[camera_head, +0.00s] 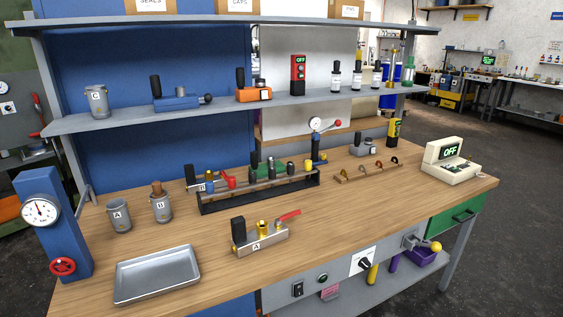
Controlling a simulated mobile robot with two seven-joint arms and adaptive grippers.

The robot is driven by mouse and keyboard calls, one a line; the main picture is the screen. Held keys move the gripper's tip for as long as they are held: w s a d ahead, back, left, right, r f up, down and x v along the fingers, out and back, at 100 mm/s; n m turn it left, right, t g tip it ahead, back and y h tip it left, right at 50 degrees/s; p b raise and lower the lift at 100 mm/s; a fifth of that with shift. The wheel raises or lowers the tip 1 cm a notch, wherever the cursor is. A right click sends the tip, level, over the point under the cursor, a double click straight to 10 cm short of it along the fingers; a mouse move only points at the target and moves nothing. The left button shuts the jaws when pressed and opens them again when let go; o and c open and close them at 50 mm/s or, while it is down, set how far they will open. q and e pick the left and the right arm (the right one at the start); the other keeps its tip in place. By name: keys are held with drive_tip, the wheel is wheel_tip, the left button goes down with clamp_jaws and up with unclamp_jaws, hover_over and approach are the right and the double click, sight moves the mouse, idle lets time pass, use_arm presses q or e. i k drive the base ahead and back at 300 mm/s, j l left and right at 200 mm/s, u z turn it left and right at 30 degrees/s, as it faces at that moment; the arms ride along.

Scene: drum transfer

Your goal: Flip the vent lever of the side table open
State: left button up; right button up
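No lever in view is readably marked as the vent lever, and I cannot tell which piece of furniture is the side table. Candidate handles show on the wooden workbench (330,225). A lever with a yellow knob (434,246) sticks out from a grey fitting on the front panel, at the right. A red lever (288,215) sits on the brass-and-steel valve block A (262,240), tilted up to the right. A small red-tipped lever (337,123) is beside a gauge on a blue post at mid-bench. Neither of my grippers is in view.
A blue column with a gauge (41,210) and red handwheel (63,266) stands at the left end. A metal tray (157,274), two cups, a dark tool rack (258,192) and an OFF-display device (449,160) stand on the bench. A shelf (225,105) spans above. The front right bench top is clear.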

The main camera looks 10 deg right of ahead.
sight(435, 246)
drive_tip(key=z, duration=1.55)
